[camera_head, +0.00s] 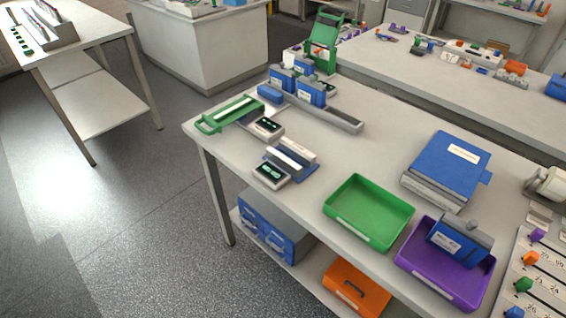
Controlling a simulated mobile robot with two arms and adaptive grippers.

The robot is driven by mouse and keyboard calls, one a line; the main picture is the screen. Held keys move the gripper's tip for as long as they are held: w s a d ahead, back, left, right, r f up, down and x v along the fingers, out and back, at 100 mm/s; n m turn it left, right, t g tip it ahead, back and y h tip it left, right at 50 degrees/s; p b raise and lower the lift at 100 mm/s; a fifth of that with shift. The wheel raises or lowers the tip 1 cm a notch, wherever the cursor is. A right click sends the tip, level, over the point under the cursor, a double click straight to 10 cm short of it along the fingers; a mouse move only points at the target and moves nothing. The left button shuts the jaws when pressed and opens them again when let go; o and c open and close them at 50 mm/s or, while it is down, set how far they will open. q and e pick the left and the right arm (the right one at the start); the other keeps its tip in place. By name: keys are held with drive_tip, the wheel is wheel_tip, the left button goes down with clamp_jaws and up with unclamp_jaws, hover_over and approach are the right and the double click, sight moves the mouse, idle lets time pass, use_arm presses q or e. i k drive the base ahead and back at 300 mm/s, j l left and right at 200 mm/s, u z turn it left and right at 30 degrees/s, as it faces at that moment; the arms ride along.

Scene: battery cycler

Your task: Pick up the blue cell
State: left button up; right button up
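A blue cell (459,243) with a white label and a grey top stands in the purple tray (418,277) at the front right of the table. Similar blue blocks with labels (311,92) (282,79) stand on a long grey rail at the back left of the table. I cannot tell which of these the task means. Neither of my grippers shows in the head view.
An empty green tray (368,212) lies left of the purple tray. A large blue box (449,165) lies behind them. A green-handled holder (230,114) and small meters (271,174) sit at the left. A board with coloured knobs (538,275) is at the right edge.

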sight(281, 80)
drive_tip(key=z, duration=0.25)
drive_tip(key=i+j+z, duration=0.15)
drive_tip(key=j+z, duration=0.15)
drive_tip(key=z, duration=0.15)
drive_tip(key=i+j+z, duration=0.1)
drive_tip(key=j+z, duration=0.65)
drive_tip(key=z, duration=0.2)
drive_tip(key=i, duration=0.05)
